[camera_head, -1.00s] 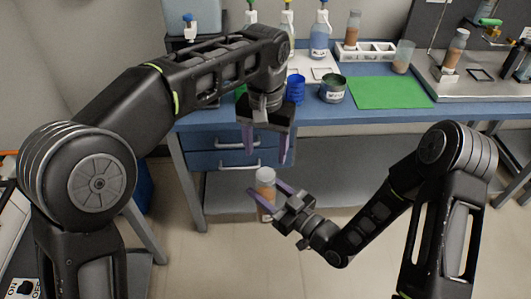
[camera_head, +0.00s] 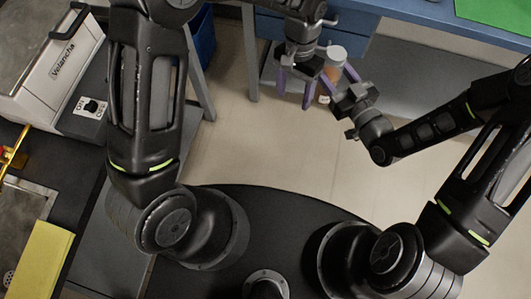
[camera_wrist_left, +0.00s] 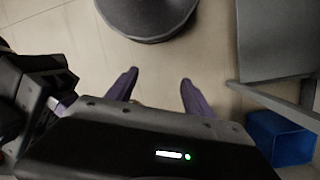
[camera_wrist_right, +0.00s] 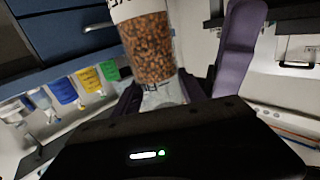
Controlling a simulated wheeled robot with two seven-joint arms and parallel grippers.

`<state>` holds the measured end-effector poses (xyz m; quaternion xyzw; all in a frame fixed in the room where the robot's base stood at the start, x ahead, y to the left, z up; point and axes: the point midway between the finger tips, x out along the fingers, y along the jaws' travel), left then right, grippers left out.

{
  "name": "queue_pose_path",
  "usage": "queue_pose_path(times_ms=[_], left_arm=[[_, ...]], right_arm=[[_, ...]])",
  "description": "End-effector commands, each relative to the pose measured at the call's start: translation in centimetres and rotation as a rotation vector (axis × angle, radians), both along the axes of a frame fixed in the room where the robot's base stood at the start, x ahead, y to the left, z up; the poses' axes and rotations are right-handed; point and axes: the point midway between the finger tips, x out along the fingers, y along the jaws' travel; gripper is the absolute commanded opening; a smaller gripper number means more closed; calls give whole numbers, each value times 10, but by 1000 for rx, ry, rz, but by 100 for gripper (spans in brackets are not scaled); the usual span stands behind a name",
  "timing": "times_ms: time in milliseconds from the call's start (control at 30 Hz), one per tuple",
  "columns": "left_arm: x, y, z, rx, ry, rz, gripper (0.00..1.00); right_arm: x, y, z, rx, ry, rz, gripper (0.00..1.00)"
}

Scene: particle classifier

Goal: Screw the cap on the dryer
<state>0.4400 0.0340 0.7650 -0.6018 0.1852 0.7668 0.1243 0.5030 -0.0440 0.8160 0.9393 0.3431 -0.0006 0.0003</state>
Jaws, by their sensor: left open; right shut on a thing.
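A clear jar of brown granules with a pale top (camera_head: 337,54) stands roughly upright in my right gripper (camera_head: 337,84), in front of the blue bench. In the right wrist view the jar (camera_wrist_right: 148,45) sits between the purple fingers, which are shut on it. My left gripper (camera_head: 294,90) is open, pointing down just left of the jar. The left wrist view shows bare floor between its fingers (camera_wrist_left: 158,92). A pale machine (camera_head: 58,60) with an ON/OFF switch (camera_head: 90,106) is at the left; I cannot tell whether it is the dryer. No separate loose cap can be made out.
The blue bench (camera_head: 415,14) with a green mat (camera_head: 495,18) runs along the back. A blue bin (camera_head: 203,40) stands on the floor by the bench leg. The floor between is clear.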

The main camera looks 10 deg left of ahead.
Motion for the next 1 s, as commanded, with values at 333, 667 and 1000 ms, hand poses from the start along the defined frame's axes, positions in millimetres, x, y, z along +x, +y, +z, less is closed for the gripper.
queue_pose_path(times_ms=[333,667,1000], left_arm=[[-87,15,-154,-230,-53,336,61],[-154,35,-191,-268,-155,599,61],[-161,39,-192,-266,-178,632,61]], right_arm=[[0,0,1,1,-2,0,0],[0,0,1,1,-2,0,0],[0,0,1,1,-2,0,0]])
